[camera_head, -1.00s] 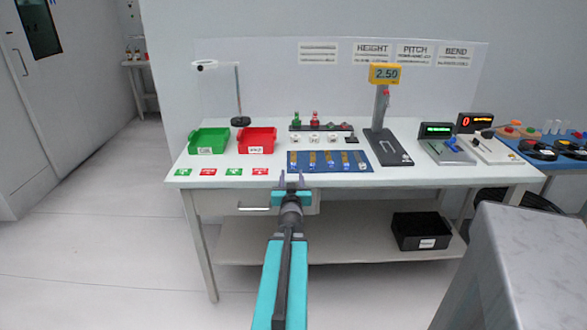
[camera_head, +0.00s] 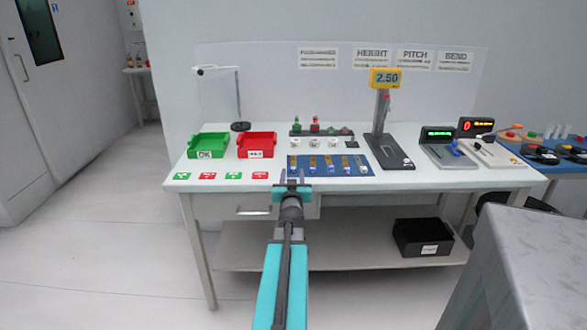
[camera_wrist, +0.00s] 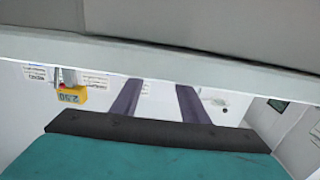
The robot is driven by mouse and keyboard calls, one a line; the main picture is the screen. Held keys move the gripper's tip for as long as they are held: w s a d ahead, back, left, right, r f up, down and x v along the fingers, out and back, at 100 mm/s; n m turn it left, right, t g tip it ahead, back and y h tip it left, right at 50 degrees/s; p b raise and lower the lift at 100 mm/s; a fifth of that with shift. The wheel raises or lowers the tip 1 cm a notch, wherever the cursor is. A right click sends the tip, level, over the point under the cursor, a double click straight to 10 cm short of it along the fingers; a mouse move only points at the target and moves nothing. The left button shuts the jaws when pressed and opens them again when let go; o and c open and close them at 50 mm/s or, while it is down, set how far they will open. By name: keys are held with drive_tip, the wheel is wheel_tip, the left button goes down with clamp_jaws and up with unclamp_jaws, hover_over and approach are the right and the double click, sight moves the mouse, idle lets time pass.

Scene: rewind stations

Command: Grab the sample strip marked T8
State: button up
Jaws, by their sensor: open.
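Several sample strips lie side by side on a blue mat (camera_head: 300,174) near the front of the white workbench (camera_head: 420,181). They are gold-brown, with one greyer strip (camera_head: 361,163) at the right end. Their markings are too small to read, so I cannot tell which is T8. My gripper (camera_head: 292,178) is open and empty, in front of the bench edge near the mat's left end. In the wrist view, my two fingers (camera_wrist: 158,100) show apart with nothing between them.
A green bin (camera_head: 208,143) and a red bin (camera_head: 257,142) stand left of the mat. A height gauge (camera_head: 388,140) stands to its right, with displays (camera_head: 437,133) beyond. A black crate (camera_head: 422,238) sits on the lower shelf. A grey surface (camera_head: 530,225) is close at right.

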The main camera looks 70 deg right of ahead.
sight(293, 171)
drive_tip(key=shift+x, duration=2.6)
drive_tip(key=shift+s+f, duration=0.1)
drive_tip(key=shift+s, duration=0.05)
drive_tip(key=shift+c, duration=0.2)
clamp_jaws()
